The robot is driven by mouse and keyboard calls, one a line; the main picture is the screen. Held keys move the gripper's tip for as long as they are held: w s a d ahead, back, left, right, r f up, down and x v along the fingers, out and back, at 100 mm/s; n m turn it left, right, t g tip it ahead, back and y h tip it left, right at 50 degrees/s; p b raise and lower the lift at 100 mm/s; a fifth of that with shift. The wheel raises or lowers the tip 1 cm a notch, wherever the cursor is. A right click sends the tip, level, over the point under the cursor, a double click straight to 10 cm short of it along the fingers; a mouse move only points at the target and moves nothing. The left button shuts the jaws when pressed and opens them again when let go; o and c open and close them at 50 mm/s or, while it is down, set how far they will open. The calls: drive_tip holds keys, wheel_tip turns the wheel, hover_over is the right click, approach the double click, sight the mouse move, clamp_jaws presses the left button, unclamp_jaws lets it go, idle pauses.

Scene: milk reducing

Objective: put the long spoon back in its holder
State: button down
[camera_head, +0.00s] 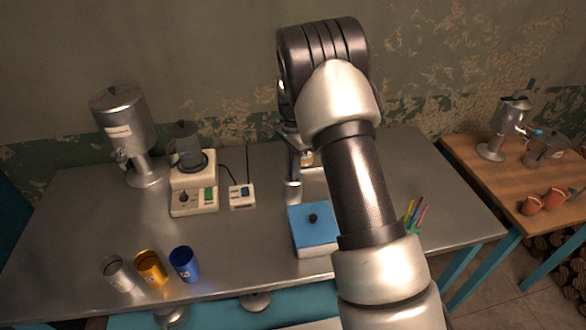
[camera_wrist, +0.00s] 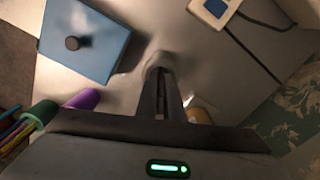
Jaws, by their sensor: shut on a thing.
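My gripper (camera_head: 293,152) is over the back middle of the steel table, partly behind my arm. In the wrist view my gripper (camera_wrist: 162,88) points away from the camera with its fingers nearly together. It is shut on a thin thing, most likely the long spoon. A pale grey rounded piece (camera_wrist: 157,62) shows at the fingertips, and a silver piece (camera_head: 293,190) shows below them in the head view. Most of the spoon's shape is hidden. A green cup (camera_wrist: 42,112) with coloured sticks stands apart from my gripper. I cannot tell which thing is the spoon's holder.
A blue-topped box (camera_head: 314,229) with a black knob stands in front of my gripper. A blender (camera_head: 192,185), switch box (camera_head: 242,196) and metal dispenser (camera_head: 125,130) stand left. Several cups, one blue (camera_head: 184,264), line the front left edge. The middle left is clear.

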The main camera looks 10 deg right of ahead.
drive_tip(key=c, duration=1.9)
unclamp_jaws()
drive_tip(key=shift+f, duration=0.1)
drive_tip(key=shift+o, duration=0.2)
